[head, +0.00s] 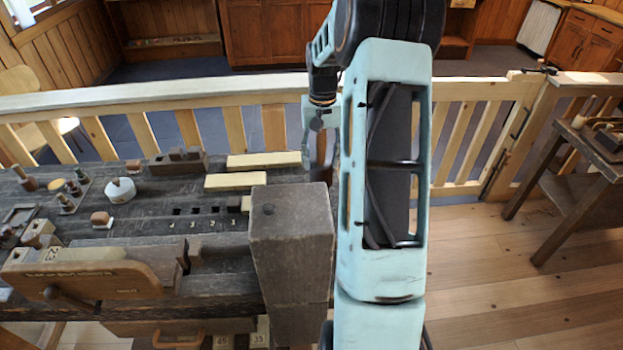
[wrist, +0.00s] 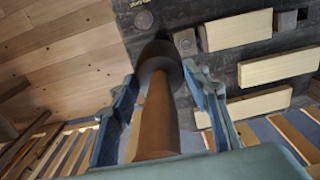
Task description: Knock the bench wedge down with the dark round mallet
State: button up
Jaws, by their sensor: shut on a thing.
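In the wrist view my gripper (wrist: 163,88) is shut on the wooden handle of the dark round mallet (wrist: 155,118). The dark head lies beyond the fingers, over the bench edge. A small grey-brown block with a round mark (wrist: 185,42) sits right beside the mallet head; it looks like the bench wedge, but I cannot be sure. Whether the head touches it I cannot tell. In the head view my arm and the big block hide most of this spot, and the wedge cannot be made out there.
The dark workbench (head: 140,215) carries pale wood strips (head: 235,181), a white round pot (head: 120,190) and small turned pieces at left. A large grey-brown block (head: 290,240) stands at its near right end. A wooden railing (head: 160,97) runs behind.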

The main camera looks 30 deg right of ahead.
jog(key=shift+f+b, duration=1.15)
jog(key=shift+f, duration=0.85)
jog(key=shift+r, duration=0.1)
jog(key=shift+r+p, duration=1.15)
jog(key=shift+r, duration=0.4)
jog(key=shift+f, duration=0.1)
jog(key=shift+s+f+b, duration=0.1)
jog(key=shift+f+b, duration=1.2)
jog(key=shift+f, duration=0.7)
jog(key=shift+r+p, duration=1.15)
jog(key=shift+r, duration=0.5)
jog(key=shift+f, duration=0.1)
